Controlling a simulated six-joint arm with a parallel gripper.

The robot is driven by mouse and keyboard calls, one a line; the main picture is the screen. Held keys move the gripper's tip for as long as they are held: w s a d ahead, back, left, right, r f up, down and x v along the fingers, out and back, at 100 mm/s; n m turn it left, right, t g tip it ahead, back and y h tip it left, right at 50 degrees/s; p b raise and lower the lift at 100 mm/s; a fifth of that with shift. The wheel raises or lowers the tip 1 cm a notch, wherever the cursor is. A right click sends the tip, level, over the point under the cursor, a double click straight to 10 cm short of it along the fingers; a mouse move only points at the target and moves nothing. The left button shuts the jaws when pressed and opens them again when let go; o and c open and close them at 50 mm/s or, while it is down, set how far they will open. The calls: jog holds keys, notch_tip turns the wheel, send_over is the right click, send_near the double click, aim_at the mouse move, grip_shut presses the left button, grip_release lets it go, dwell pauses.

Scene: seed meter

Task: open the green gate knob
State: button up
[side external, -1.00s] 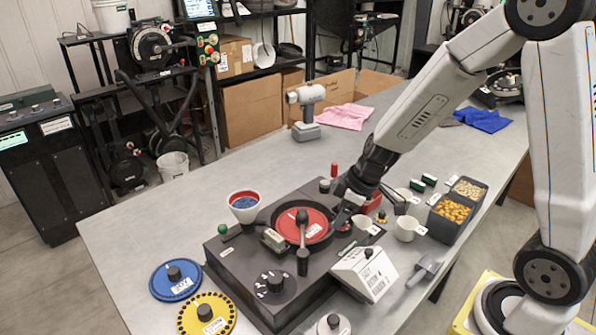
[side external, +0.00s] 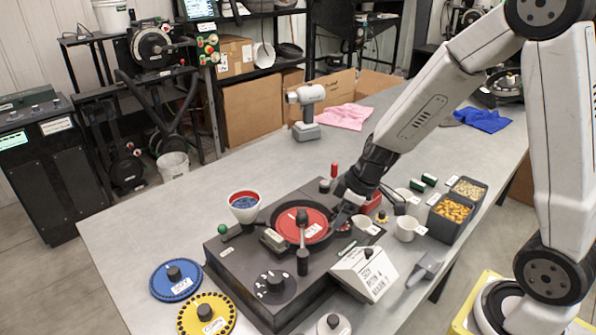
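The green gate knob (side external: 222,229) is a small green ball at the left back corner of the dark seed meter box (side external: 235,262). My gripper (side external: 343,213) points down over the right back part of the box, beside the red disc (side external: 310,222). It is well to the right of the green knob and apart from it. Its fingertips are small and dark here, so whether they are open or shut is unclear.
A black dial (side external: 273,284) and a white labelled box (side external: 364,272) are at the front. Blue (side external: 175,279) and yellow (side external: 207,316) discs lie left.

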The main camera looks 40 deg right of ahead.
jog(key=shift+s+f, duration=0.15)
jog(key=shift+f, duration=0.05)
jog(key=shift+a+r, duration=0.1)
jog(key=shift+r, duration=0.45)
notch_tip(320, 180, up, 13)
jog(key=n+g+h, duration=0.2)
jog(key=n+g, duration=0.2)
jog(key=n, duration=0.5)
send_over(222, 226)
jog(key=shift+f, duration=2.6)
jog(key=shift+f, duration=3.85)
jog(key=shift+c, duration=0.3)
